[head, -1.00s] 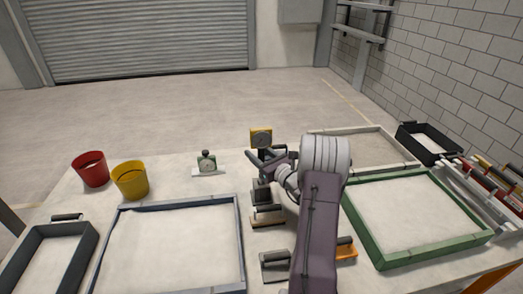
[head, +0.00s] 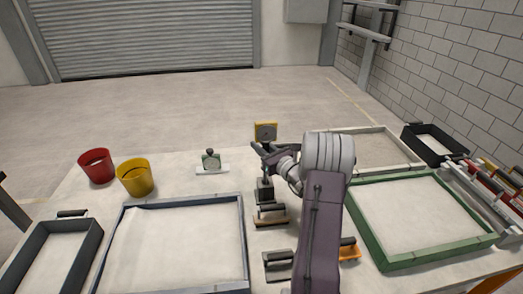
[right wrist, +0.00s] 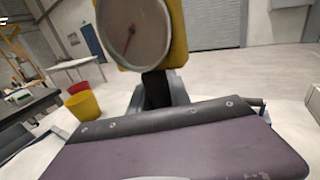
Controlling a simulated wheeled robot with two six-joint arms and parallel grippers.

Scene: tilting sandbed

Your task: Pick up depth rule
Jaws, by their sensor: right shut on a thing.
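A yellow-framed dial gauge (head: 265,132), with a pale round face and a dark post, stands up at the far middle of the table. I take it as the depth rule; no label is readable. My right gripper (head: 264,152) is shut on its dark post below the dial. In the right wrist view the dial (right wrist: 136,32) fills the top, with the post (right wrist: 157,90) at the jaws. Below it stands a dark block (head: 264,190); whether the post touches it I cannot tell. My left gripper is not in view.
Red (head: 96,167) and yellow (head: 136,178) buckets are further left. Blue-grey (head: 243,240) and green (head: 375,235) framed sandbeds flank my arm. Hand floats (head: 277,265) lie between them.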

